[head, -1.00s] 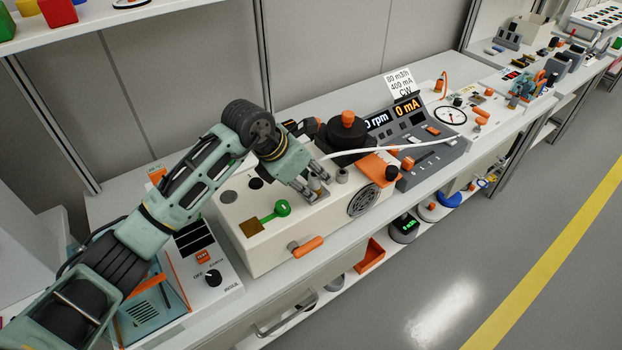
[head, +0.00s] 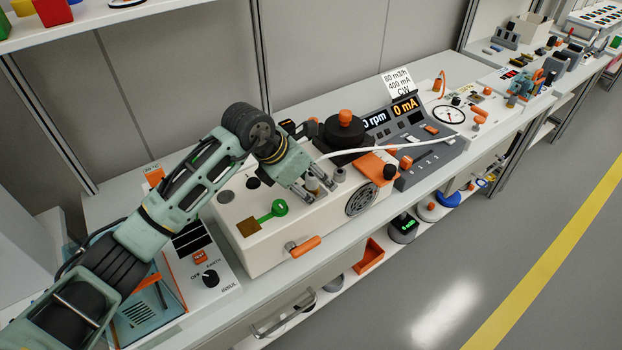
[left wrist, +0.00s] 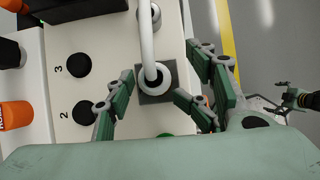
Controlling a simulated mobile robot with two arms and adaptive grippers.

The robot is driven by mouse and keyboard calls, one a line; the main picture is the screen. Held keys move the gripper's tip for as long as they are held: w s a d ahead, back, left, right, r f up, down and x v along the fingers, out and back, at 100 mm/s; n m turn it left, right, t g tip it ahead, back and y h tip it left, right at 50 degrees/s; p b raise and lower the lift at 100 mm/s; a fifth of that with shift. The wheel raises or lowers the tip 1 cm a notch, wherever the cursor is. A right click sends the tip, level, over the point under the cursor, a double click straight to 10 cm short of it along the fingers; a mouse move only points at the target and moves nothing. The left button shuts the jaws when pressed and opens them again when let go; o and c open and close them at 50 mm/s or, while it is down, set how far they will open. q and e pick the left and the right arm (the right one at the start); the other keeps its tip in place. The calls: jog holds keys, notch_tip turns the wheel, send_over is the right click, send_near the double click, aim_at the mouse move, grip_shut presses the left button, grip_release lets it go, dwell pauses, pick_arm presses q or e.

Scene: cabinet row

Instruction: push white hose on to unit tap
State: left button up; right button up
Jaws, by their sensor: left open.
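The white hose (head: 427,145) arches from the grey console to my left gripper (head: 322,194) in the head view. In the left wrist view the hose (left wrist: 147,38) runs down from the top edge. Its end meets a round fitting on a dark square plate (left wrist: 146,98), which I take for the unit tap. I cannot tell how far the hose is seated. My left gripper (left wrist: 154,88) is open, its fingers apart on either side of the hose end. The cream unit (head: 275,246) stands below.
A second round metal port (head: 341,174) stands close to the right of the fingers. A black knob with an orange top (head: 345,128) stands behind. The floor at right is clear.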

pick_arm(q)
jog(key=shift+a+f, duration=0.25)
jog(key=shift+a, duration=0.15)
jog(key=shift+a+r, duration=0.1)
jog(key=shift+r, duration=0.2)
jog(key=v, duration=1.1)
jog(key=shift+r, duration=0.2)
jog(key=shift+s, duration=0.1)
